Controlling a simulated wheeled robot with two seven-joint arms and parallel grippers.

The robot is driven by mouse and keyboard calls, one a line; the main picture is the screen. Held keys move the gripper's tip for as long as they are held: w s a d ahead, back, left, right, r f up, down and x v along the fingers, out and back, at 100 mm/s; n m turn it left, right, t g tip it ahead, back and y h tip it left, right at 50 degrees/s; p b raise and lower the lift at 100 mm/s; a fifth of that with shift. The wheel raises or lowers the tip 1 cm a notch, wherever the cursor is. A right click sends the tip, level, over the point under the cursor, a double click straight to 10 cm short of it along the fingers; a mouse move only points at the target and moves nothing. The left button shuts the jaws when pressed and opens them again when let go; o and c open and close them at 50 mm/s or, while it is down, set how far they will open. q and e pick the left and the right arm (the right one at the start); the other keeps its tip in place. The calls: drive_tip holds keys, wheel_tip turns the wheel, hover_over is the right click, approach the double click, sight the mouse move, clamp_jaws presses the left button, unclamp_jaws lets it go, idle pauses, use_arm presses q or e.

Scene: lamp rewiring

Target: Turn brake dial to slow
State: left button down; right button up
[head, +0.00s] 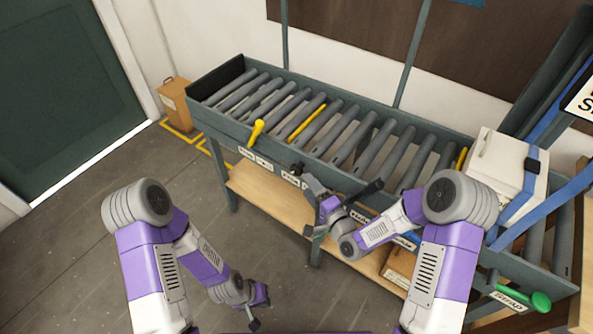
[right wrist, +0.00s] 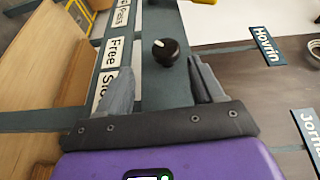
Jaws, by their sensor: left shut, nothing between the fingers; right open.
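The brake dial is a round black knob with a small white mark (right wrist: 165,51) on the grey conveyor rail. In the right wrist view its mark sits towards the upper left, and the labels "Free" (right wrist: 113,50) and a partly covered "Slo…" (right wrist: 103,91) lie left of it. It also shows small in the head view (head: 297,168). My right gripper (right wrist: 160,68) is open, its fingers on either side of the space just short of the knob; contact is not visible. It also shows at the rail in the head view (head: 313,182). My left gripper (head: 262,311) is shut and empty, low over the floor.
A roller conveyor (head: 350,125) runs along the wall, with a yellow lever (head: 256,132) left of the dial. A white strapped box (head: 508,172) and a green handle (head: 541,301) are at right. A wooden shelf (head: 265,200) lies below. Floor at left is clear.

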sight(300, 174)
drive_tip(key=shift+w+a+r+y, duration=0.15)
drive_tip(key=shift+w+r+y, duration=0.05)
drive_tip(key=shift+w+y, duration=0.1)
drive_tip(key=shift+w+a+r, duration=0.1)
drive_tip(key=shift+w+a, duration=0.05)
drive_tip(key=shift+w, duration=0.15)
drive_tip(key=b+x, duration=0.1)
drive_tip(key=x, duration=0.5)
drive_tip(key=shift+w+a+b, duration=0.1)
drive_tip(key=shift+w+b, duration=0.1)
drive_tip(key=shift+b, duration=0.1)
